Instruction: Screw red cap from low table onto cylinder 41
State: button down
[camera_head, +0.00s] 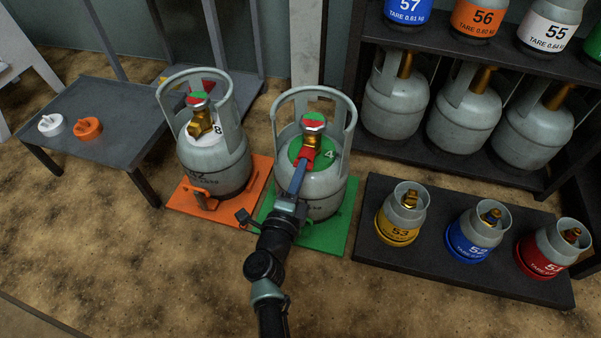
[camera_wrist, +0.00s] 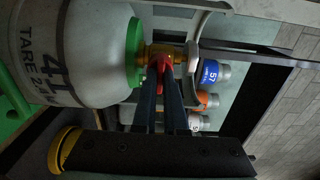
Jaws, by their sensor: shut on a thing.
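Cylinder 41 (camera_head: 327,185) is a grey gas cylinder with a green collar, standing upright on a green mat (camera_head: 330,238). Its number shows in the wrist view (camera_wrist: 95,55). The red cap (camera_head: 308,159) is at the side outlet of its brass valve (camera_head: 313,137). In the wrist view the red cap (camera_wrist: 162,66) meets the brass valve (camera_wrist: 155,50). My gripper (camera_head: 301,168) is shut on the red cap, its long fingers reaching in from the front. How far the cap sits on the thread cannot be told. The low table (camera_head: 105,125) is at the left.
A white cap (camera_head: 50,125) and an orange cap (camera_head: 88,127) lie on the low table. Another cylinder (camera_head: 215,160) stands close left on an orange mat (camera_head: 240,198). A low black platform (camera_head: 440,285) with small cylinders is at the right, before a loaded shelf (camera_head: 470,166).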

jog(key=shift+m, duration=0.4)
jog(key=shift+m+b, duration=0.65)
jog(key=shift+m, duration=1.05)
jog(key=shift+m+b, duration=0.65)
jog(key=shift+m, duration=1.05)
jog(key=m, duration=0.3)
jog(key=shift+w+m+b, duration=0.1)
jog(key=shift+m+b, duration=0.2)
jog(key=shift+b, duration=0.1)
